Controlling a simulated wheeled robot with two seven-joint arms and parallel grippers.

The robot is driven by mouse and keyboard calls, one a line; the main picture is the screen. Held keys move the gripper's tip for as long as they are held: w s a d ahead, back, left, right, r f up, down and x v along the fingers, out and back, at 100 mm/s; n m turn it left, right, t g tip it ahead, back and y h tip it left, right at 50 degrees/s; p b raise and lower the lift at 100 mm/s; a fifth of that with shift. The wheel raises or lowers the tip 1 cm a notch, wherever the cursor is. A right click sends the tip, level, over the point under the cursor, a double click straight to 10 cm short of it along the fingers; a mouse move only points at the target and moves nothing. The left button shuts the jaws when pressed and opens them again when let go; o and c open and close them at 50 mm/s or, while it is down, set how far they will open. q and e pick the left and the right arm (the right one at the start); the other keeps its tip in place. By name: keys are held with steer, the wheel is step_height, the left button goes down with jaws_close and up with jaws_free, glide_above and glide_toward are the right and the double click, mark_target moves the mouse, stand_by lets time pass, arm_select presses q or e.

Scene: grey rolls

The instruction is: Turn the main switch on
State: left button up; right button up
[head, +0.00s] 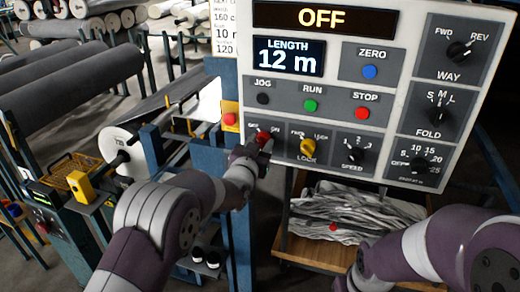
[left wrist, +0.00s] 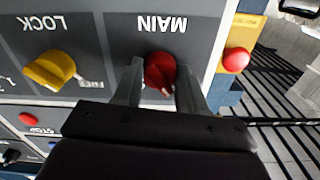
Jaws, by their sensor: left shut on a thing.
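The main switch is a red rotary knob (head: 264,137) at the lower left of the grey control panel (head: 388,100). In the left wrist view the red knob (left wrist: 160,70) sits under the upside-down word MAIN, between my two fingers. My left gripper (head: 258,149) is shut on the knob, with one finger on each side (left wrist: 157,88). The fingers hide part of the knob and its labels. The display (head: 322,18) at the panel's top reads OFF. My right arm shows at the lower right, but its gripper is not clearly in view.
The yellow LOCK knob (head: 308,146) is just right of the main switch. A red button on a yellow box (head: 230,119) is close on the left. JOG, RUN and STOP buttons (head: 310,105) sit above. A wooden cart (head: 300,250) with grey cloth stands below.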

arm_select(q)
steer(key=m+b, duration=1.1)
steer(key=b, duration=0.1)
steer(key=shift+f+m+b, duration=0.3)
steer(key=shift+m+b, duration=0.1)
steer(key=m+b, duration=0.2)
steer(key=shift+r+m+b, duration=0.1)
steer(key=shift+m+b, duration=0.3)
steer(key=shift+r+m+b, duration=0.15)
steer(key=shift+m+b, duration=0.55)
steer(key=shift+m, duration=0.2)
steer(key=o, duration=1)
steer(key=shift+w, duration=0.1)
steer(key=shift+o, duration=0.2)
steer(key=shift+a, duration=0.1)
